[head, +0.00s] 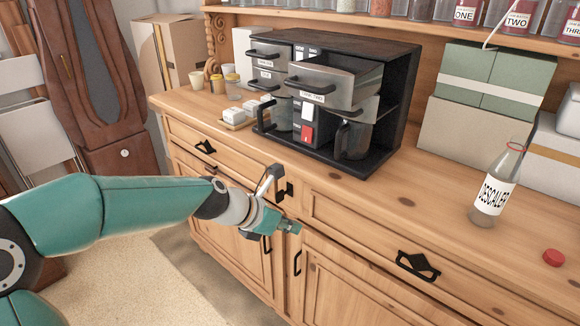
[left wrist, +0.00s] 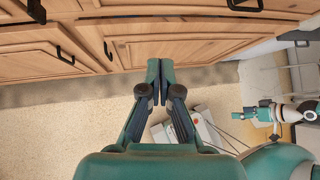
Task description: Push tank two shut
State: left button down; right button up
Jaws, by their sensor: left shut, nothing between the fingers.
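The black coffee machine (head: 395,70) stands on the wooden dresser. Its tank two (head: 345,82), a clear grey drawer with a dark handle and a small white label, sticks out from the upper right of the front. My left gripper (head: 294,228) is shut and empty, in front of the dresser's drawers, below and apart from the tank. In the left wrist view its fingers (left wrist: 160,65) are together beside the dresser front. My right gripper (left wrist: 264,112) seems to show small at the right of that view; its fingers are unclear.
A glass jug (head: 352,140) stands in the machine's lower right bay. A descaler bottle (head: 495,187) and a red cap (head: 553,257) are on the dresser top at right. Small jars and a tray (head: 236,124) stand left of the machine. Green boxes (head: 495,78) are behind.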

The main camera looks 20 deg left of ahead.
pick_arm(q)
jog(key=s+a+r+n+t, duration=0.1)
jog(key=a+r+t, duration=0.1)
jog(key=r, duration=0.7)
jog(key=s+a+r+t, duration=0.1)
jog(key=a+r+t, duration=0.1)
jog(key=r, duration=0.8)
jog(key=t+p, duration=0.2)
jog(key=t, duration=0.1)
send_near(299, 87)
jog(key=shift+y, duration=0.3)
jog(key=x, duration=0.7)
jog(key=shift+d, duration=0.3)
pick_arm(e)
notch_tip(299, 87, up, 2)
jog(key=shift+r, duration=0.2)
pick_arm(q)
jog(key=shift+w+a, duration=0.1)
